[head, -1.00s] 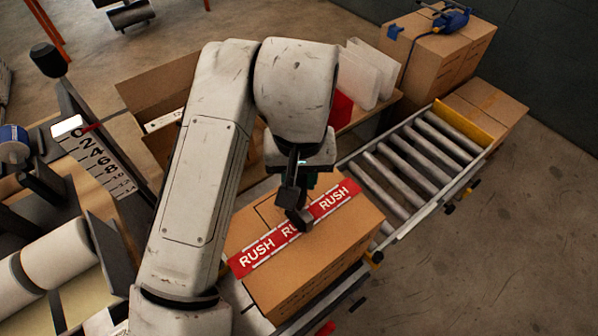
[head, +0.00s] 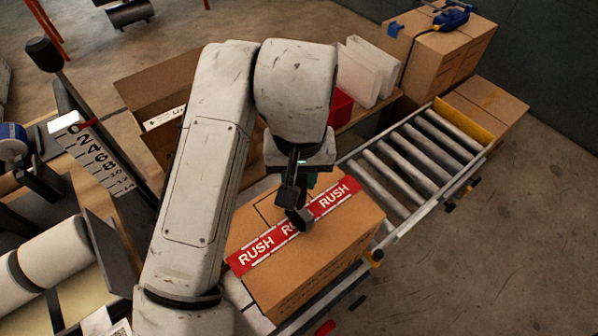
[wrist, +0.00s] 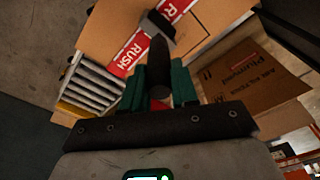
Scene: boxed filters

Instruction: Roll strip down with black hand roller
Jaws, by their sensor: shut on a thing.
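A red strip (head: 258,249) with white RUSH lettering lies across the top of a closed brown box (head: 340,240). The strip also shows in the wrist view (wrist: 127,54). My gripper (head: 299,182) is above the box, shut on the handle of the black hand roller (head: 300,218). The roller's head is at the middle of the strip and hides part of the middle RUSH. In the wrist view the roller handle (wrist: 159,70) runs between the green fingers of my gripper (wrist: 158,88). I cannot tell how firmly the roller presses.
The box sits on a roller conveyor (head: 415,150) running to the upper right. An open brown carton (head: 150,85) and white filters (head: 365,72) stand behind. A blue tool (head: 450,19) lies on stacked boxes. White rolls (head: 50,252) are at left.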

